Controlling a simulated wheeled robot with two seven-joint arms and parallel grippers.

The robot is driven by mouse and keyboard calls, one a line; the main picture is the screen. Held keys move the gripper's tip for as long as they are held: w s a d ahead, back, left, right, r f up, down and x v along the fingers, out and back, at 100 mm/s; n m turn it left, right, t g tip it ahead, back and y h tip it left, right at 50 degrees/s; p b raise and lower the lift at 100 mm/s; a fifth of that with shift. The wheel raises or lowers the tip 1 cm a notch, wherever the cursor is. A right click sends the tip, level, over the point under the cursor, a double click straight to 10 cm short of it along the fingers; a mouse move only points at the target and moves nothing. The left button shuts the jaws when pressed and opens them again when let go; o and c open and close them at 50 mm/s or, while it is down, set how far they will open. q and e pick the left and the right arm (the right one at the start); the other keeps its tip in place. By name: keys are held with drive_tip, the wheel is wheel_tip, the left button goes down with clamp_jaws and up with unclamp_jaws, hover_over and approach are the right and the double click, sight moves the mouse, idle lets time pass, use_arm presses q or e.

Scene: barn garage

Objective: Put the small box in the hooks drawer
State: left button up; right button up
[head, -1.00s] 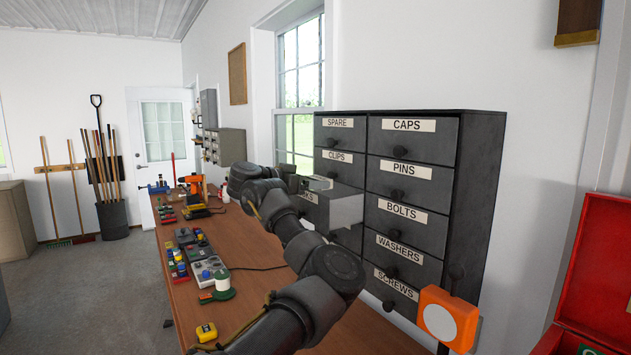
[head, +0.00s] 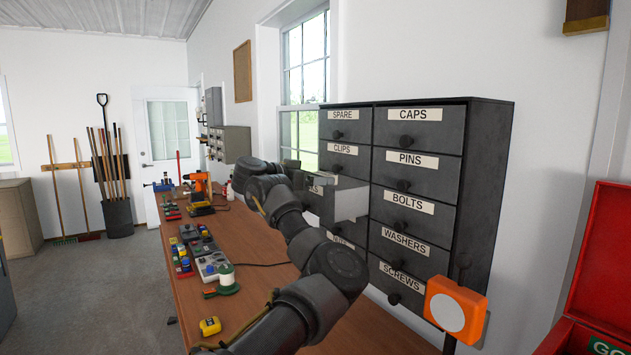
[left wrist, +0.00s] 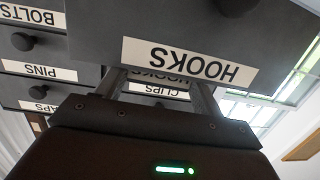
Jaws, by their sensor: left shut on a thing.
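The hooks drawer (left wrist: 95,25) fills the top of the left wrist view, its HOOKS label upside down. In the head view the hooks drawer (head: 350,205) stands pulled out of the dark cabinet, its pale side showing. My left gripper (head: 303,180) is at the front of this drawer, and it also shows in the left wrist view (left wrist: 160,82). The inside of the drawer is not visible. I cannot make out the small box. My right gripper is not in view.
The dark drawer cabinet (head: 487,190) stands against the wall. An orange block with a white disc (head: 450,305) is in front of its lower right. The wooden bench (head: 245,300) holds a drill (head: 199,190), a green spool (head: 226,282) and a yellow tape measure (head: 210,326). A red case (head: 600,260) is at right.

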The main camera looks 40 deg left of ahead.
use_arm(q)
drive_tip(key=o, duration=1)
drive_tip(key=shift+r, duration=0.1)
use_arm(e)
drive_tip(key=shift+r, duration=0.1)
use_arm(q)
drive_tip(key=shift+s+r+p, duration=0.25)
drive_tip(key=shift+r+p, duration=0.25)
drive_tip(key=shift+p, duration=0.65)
drive_tip(key=b+v, duration=1.1)
drive_tip(key=b, duration=1.1)
drive_tip(key=shift+s+r+b, duration=0.2)
drive_tip(key=shift+s+b, duration=0.15)
drive_tip(key=shift+b, duration=0.05)
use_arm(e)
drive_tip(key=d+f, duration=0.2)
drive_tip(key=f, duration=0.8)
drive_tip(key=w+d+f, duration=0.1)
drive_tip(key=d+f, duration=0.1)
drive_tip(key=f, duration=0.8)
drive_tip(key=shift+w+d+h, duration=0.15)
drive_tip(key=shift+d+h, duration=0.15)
